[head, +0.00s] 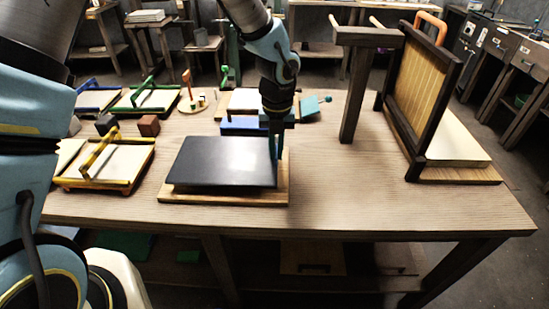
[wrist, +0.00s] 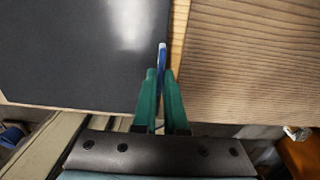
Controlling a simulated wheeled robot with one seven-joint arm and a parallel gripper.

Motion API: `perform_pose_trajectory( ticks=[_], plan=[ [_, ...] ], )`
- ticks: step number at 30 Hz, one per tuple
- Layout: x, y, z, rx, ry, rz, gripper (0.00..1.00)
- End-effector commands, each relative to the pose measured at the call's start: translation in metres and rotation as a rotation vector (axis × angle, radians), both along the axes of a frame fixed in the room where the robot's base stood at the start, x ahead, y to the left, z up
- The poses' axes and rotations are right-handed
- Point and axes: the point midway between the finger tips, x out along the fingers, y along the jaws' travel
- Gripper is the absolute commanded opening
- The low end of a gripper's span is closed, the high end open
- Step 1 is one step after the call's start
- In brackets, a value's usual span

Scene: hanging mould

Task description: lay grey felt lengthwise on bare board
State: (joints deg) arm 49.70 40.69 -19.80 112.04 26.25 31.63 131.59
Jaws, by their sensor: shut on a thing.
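A dark grey flat sheet, which I take as the grey felt (head: 225,160), is level over a pale wooden board (head: 220,198) near the table's front edge. Board shows along the sheet's front and right sides. I cannot tell whether the sheet touches the board or is just above it. My gripper (head: 277,150) points down at the sheet's right edge and is shut there. In the wrist view the felt (wrist: 85,50) fills the left, and my green fingers (wrist: 161,90) close around a thin blue-white strip (wrist: 162,55) at its edge. The exact grip is partly hidden.
A dark-framed mould (head: 425,90) stands upright at the right, beside a pale stack (head: 455,145) on a board. A wooden post (head: 357,95) stands behind right. A yellow-framed tray (head: 105,163) and brown blocks (head: 148,125) lie left. The table's front right (head: 400,205) is clear.

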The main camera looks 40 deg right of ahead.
Motion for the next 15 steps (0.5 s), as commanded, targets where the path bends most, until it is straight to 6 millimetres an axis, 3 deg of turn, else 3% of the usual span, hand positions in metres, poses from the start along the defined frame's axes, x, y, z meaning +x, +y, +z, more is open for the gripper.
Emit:
perform_pose_trajectory(
  ticks=[7, 15],
  plan=[
    [-0.001, 0.001, -0.031, 0.004, 0.002, -0.001, 0.0],
    [0.0, 0.0, -0.034, 0.001, 0.001, 0.0, 0.0]
  ],
)
